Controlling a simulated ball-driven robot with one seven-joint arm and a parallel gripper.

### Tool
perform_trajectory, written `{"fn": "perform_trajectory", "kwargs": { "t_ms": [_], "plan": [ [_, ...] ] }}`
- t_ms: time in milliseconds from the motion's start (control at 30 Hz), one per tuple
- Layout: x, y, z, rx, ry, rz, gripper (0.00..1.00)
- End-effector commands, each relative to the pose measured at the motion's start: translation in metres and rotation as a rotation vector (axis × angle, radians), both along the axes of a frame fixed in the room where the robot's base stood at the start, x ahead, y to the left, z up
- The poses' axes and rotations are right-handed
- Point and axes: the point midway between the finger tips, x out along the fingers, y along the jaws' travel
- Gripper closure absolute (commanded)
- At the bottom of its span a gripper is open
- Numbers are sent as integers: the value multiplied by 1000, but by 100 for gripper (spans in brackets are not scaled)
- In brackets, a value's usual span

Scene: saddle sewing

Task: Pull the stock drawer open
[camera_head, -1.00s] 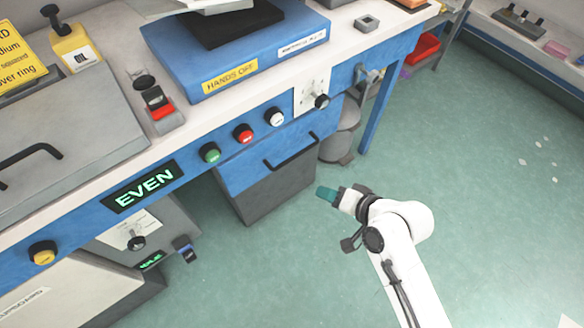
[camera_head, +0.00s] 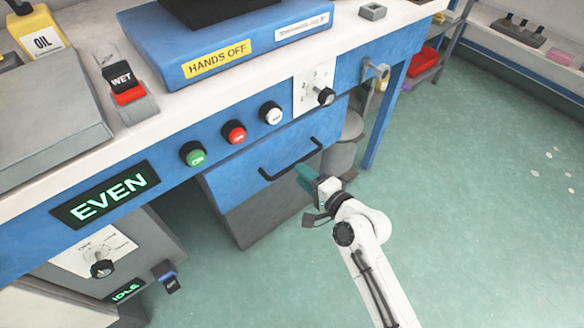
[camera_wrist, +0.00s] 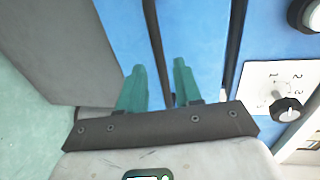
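The stock drawer (camera_head: 232,182) is a blue front under the bench's control panel, above a grey cabinet part. It looks closed. Its black bar handle (camera_head: 291,160) runs along the front. My gripper (camera_head: 301,176), with teal fingers, is at the right half of the handle, close to it. In the wrist view my gripper (camera_wrist: 158,70) is open, with a gap between its fingers. The dark handle bar (camera_wrist: 151,30) passes between the fingers in that picture against the blue drawer front (camera_wrist: 200,30). I cannot tell whether either finger touches the bar.
Green (camera_head: 193,154), red (camera_head: 234,132) and white (camera_head: 271,112) buttons and a dial (camera_head: 325,96) sit on the panel just above the drawer. A grey bin (camera_head: 345,150) and a blue table leg (camera_head: 384,118) stand to its right.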

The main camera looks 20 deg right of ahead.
Motion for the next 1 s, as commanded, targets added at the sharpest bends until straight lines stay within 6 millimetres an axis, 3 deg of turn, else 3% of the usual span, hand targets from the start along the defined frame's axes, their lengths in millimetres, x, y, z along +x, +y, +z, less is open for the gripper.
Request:
{"fn": "perform_trajectory", "kwargs": {
  "t_ms": [100,300,733,1000],
  "plan": [
    [21,7,-6,1,-2,0,66],
    [43,14,-10,0,0,0,66],
    [51,16,-11,-2,1,0,66],
    [51,16,-12,-2,2,0,92]
  ]
}}
